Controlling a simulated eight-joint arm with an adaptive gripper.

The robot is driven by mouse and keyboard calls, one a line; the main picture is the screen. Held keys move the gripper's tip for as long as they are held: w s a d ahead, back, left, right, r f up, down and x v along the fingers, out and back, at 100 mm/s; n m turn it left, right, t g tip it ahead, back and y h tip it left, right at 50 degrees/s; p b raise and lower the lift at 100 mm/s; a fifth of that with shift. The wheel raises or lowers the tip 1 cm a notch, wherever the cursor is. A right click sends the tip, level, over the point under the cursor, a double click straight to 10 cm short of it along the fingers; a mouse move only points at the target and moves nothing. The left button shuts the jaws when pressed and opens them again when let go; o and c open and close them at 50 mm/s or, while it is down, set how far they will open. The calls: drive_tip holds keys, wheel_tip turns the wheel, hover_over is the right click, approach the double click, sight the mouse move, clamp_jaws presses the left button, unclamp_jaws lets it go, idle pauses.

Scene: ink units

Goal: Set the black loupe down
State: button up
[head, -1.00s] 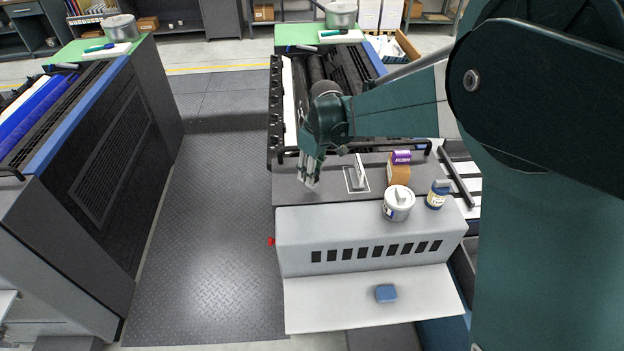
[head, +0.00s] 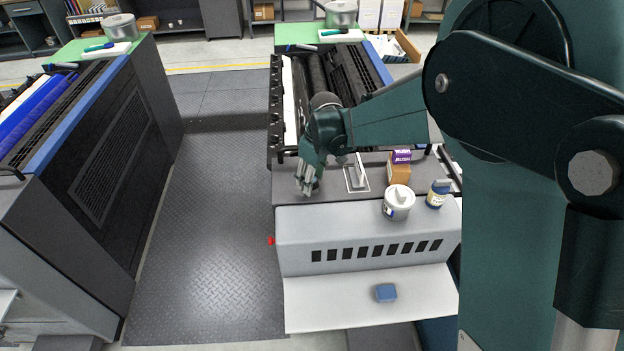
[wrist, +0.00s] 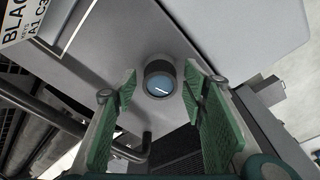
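The black loupe (wrist: 160,80) shows in the wrist view as a short dark cylinder with a pale blue lens facing the camera. It appears upright on the grey deck (wrist: 110,45). My gripper (wrist: 160,73) has its green fingers on either side of the loupe, with a visible gap at each side, so it looks open. In the head view my gripper (head: 307,188) points down at the left end of the deck (head: 330,190). I cannot make out the loupe there.
A blue block (head: 386,293) lies on the lower shelf. The deck's left edge is close.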

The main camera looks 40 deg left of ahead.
sight(317, 181)
drive_tip(key=shift+r, duration=0.2)
wheel_tip(317, 181, up, 12)
drive_tip(key=d, duration=0.1)
drive_tip(key=shift+d, duration=0.4)
idle(0.4)
drive_tip(key=shift+f, duration=0.1)
idle(0.4)
drive_tip(key=shift+d, duration=0.1)
